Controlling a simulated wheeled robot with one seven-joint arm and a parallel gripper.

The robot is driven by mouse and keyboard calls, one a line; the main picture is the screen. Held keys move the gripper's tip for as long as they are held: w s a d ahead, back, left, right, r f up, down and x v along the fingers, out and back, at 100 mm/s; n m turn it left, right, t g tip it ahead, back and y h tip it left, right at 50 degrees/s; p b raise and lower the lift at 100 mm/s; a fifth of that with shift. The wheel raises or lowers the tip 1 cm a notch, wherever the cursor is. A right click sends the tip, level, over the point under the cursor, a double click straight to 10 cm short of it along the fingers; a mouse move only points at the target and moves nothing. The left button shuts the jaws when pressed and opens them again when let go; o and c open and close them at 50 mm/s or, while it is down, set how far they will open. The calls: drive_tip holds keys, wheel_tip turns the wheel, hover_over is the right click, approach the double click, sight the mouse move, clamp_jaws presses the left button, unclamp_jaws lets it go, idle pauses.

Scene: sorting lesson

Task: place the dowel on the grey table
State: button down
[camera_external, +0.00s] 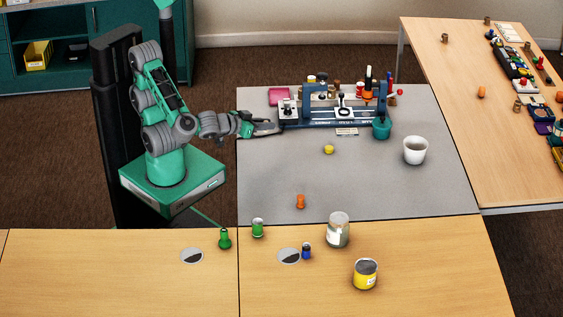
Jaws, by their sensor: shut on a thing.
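The grey table (270,186) stands in the middle, to the right of my base. My gripper (276,128) reaches over its left part, beside the left end of a blue fixture (337,117). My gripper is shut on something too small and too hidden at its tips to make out. I cannot pick out the dowel for certain. Its height above the grey table is hard to tell from this one view.
On the grey table are a yellow piece (328,149), an orange piece (300,201), a teal cup (381,129), a white pot (415,150) and a pink block (279,96). Its front left is clear. Wooden tables (120,285) adjoin in front; another (440,80) stands right.

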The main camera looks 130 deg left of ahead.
drive_tip(key=b, duration=0.2)
hover_over(289, 156)
drive_tip(key=f, duration=0.6)
drive_tip(key=shift+s+d+f, duration=0.2)
drive_tip(key=shift+d+f, duration=0.05)
drive_tip(key=shift+f, duration=0.05)
drive_tip(key=f, duration=0.1)
drive_tip(key=f+b, duration=0.1)
drive_tip(key=f, duration=0.1)
drive_tip(key=shift+w+a+f, duration=0.15)
drive_tip(key=shift+w+f, duration=0.05)
drive_tip(key=shift+f, duration=0.1)
drive_tip(key=shift+r, duration=0.1)
drive_tip(key=c, duration=1.4)
unclamp_jaws()
drive_tip(key=p+v, duration=0.2)
drive_tip(key=v, duration=1)
drive_tip(key=shift+r, duration=0.1)
